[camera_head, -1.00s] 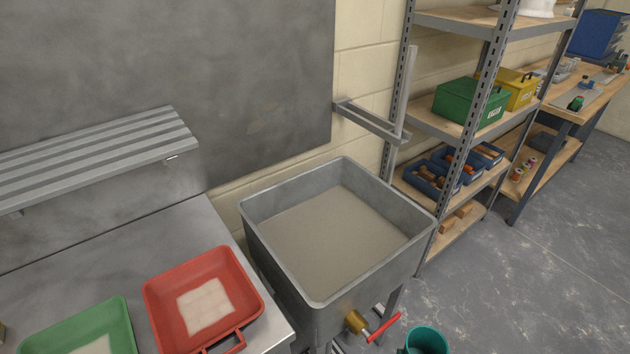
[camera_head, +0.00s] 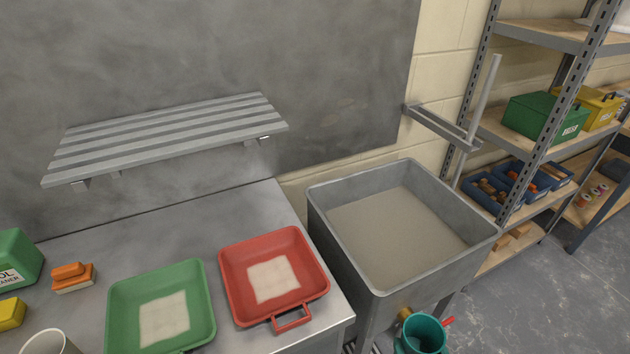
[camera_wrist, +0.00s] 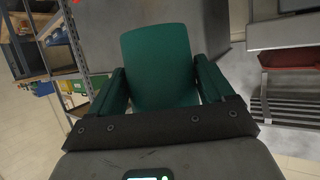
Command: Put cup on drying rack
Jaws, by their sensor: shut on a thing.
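A teal cup (camera_head: 426,336) shows at the bottom edge of the head view, its open mouth facing up, in front of the grey tub. In the wrist view the same cup (camera_wrist: 158,50) fills the space between my fingers. My gripper (camera_wrist: 160,78) is shut on it, with one finger along each side. The drying rack (camera_head: 165,138), a grey slatted shelf, is fixed to the grey wall panel at the left of the head view. Its slats look bare. The cup is apart from it, lower and to the right.
A grey tub (camera_head: 330,215) of mortar stands right of the metal counter (camera_head: 225,215). On the counter are a red tray (camera_head: 235,255), a green tray (camera_head: 120,300), an orange brush (camera_head: 70,275) and a whitish cup (camera_head: 48,343). A grey wall bracket (camera_head: 437,125) juts out above the tub.

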